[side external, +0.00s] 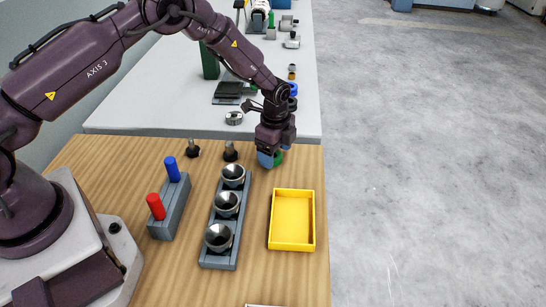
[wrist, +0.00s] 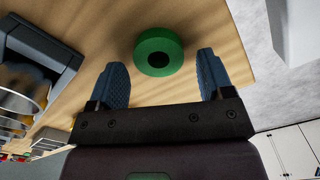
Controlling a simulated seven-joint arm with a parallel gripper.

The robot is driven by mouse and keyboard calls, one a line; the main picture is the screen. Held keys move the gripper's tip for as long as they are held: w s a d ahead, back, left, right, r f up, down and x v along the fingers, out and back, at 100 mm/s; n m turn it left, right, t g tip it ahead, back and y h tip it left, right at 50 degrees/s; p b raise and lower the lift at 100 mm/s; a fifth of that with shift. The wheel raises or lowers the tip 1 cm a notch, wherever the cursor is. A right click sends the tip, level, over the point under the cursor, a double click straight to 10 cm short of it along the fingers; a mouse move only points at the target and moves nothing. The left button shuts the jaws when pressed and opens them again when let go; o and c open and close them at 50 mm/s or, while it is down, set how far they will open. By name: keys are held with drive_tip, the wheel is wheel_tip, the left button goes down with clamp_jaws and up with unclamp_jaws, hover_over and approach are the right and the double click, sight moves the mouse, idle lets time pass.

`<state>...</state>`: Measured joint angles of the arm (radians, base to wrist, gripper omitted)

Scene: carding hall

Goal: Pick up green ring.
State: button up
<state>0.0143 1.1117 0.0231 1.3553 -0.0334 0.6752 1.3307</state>
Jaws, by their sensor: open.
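The green ring (wrist: 159,41) lies flat on the wooden table, its dark hole facing up in the wrist view. In the side external view only part of the green ring (side external: 278,156) shows, beside and partly behind my gripper (side external: 268,160). In the wrist view my gripper (wrist: 161,80) is open, with its two blue fingers apart and nothing between their tips. The ring sits just beyond the fingertips, roughly centred between them. I cannot tell the exact height of the fingers above the table.
A yellow tray (side external: 292,249) stands empty in front of my gripper. A grey block with metal cups (side external: 219,264) and a block with a red peg (side external: 156,206) and blue peg (side external: 171,169) stand to the left. The table's right edge is close to the ring.

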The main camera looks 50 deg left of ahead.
drive_tip(key=shift+f, duration=0.5)
drive_tip(key=c, duration=1.1)
drive_tip(key=shift+r, duration=0.2)
